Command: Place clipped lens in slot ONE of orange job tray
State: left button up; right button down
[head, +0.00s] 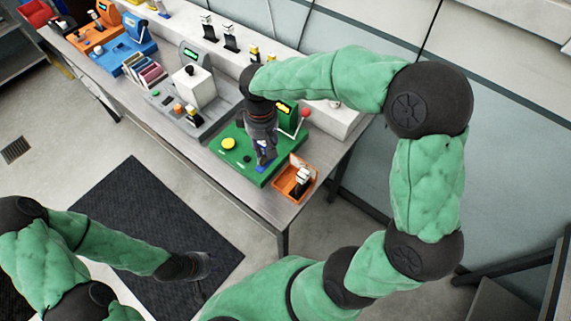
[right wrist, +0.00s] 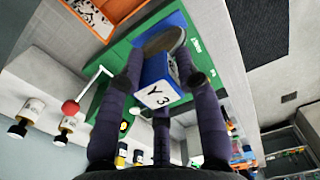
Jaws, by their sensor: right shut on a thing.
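My right gripper (head: 264,150) is above the green machine (head: 232,160). In the right wrist view its dark fingers (right wrist: 162,86) are shut on a blue block with a white face marked "Y 3" (right wrist: 155,93). A round grey lens-like disc (right wrist: 165,42) sits at the block's far end, over the green surface; whether it touches that surface is unclear. The orange job tray (head: 283,188) is at the table's right end, just right of the machine, with a black-and-white item in it. My left gripper (head: 197,266) is low, away from the table; its jaws are too small to read.
A lever with a red ball (right wrist: 70,107) stands beside the green machine. A grey machine with a white block (head: 192,86) and a blue machine (head: 122,52) are further left on the table. Black-and-white items stand on the back ledge. A dark mat (head: 140,225) lies on the floor.

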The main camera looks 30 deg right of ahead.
jog(key=s+d+f+b, duration=0.1)
jog(key=s+d+f, duration=0.2)
jog(key=f, duration=0.6)
jog(key=shift+s+d+f+b, duration=0.25)
jog(key=shift+d+b, duration=0.15)
jog(key=shift+d, duration=0.6)
jog(key=shift+f, duration=0.2)
jog(key=c, duration=0.9)
grip_release()
jog(key=shift+w, duration=0.1)
jog(key=shift+o, duration=0.2)
jog(key=shift+r, duration=0.1)
